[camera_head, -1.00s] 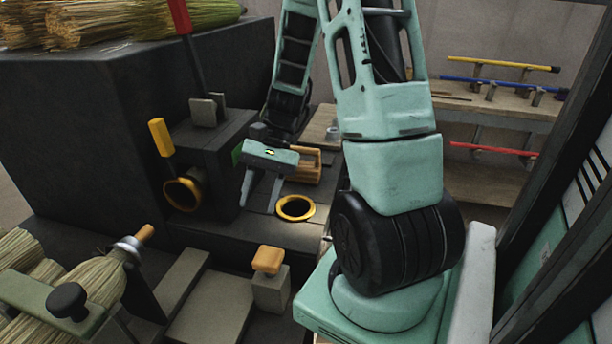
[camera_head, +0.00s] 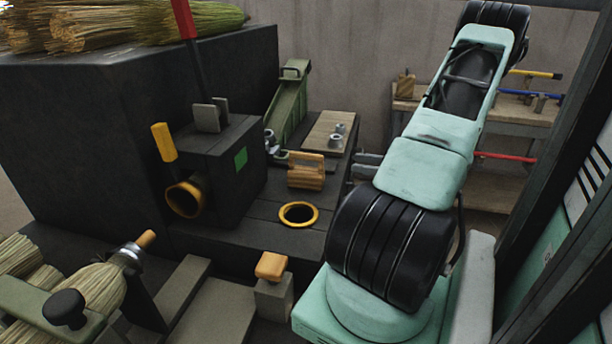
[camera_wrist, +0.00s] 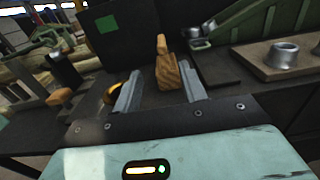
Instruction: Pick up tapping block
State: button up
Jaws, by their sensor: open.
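The tapping block appears to be the ribbed wooden block with a raised handle (camera_head: 306,172). It stands on the dark bench, behind the yellow-rimmed hole. In the wrist view the block (camera_wrist: 168,68) shows end-on, ahead of and between my fingers. My gripper (camera_wrist: 159,68) is open and empty, its two grey fingers apart with the block beyond them. In the head view my gripper (camera_head: 358,168) is partly hidden behind my arm, to the right of the block. A gap shows between the fingers and the block.
A dark box with a green patch (camera_head: 240,159) stands left of the block. The yellow-rimmed hole (camera_head: 299,205) is in front. A rack (camera_head: 500,115) stands at the right.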

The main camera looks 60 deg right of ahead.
send_near(306, 154)
jog(key=x, duration=0.2)
jog(key=p+x, duration=0.1)
jog(key=x, duration=0.1)
jog(key=shift+w+a+f, duration=0.2)
jog(key=shift+w, duration=0.1)
jog(key=shift+d+p+x, duration=0.2)
jog(key=shift+p+x, duration=0.2)
jog(key=shift+x, duration=2.3)
jog(key=shift+r, duration=0.1)
grip_shut()
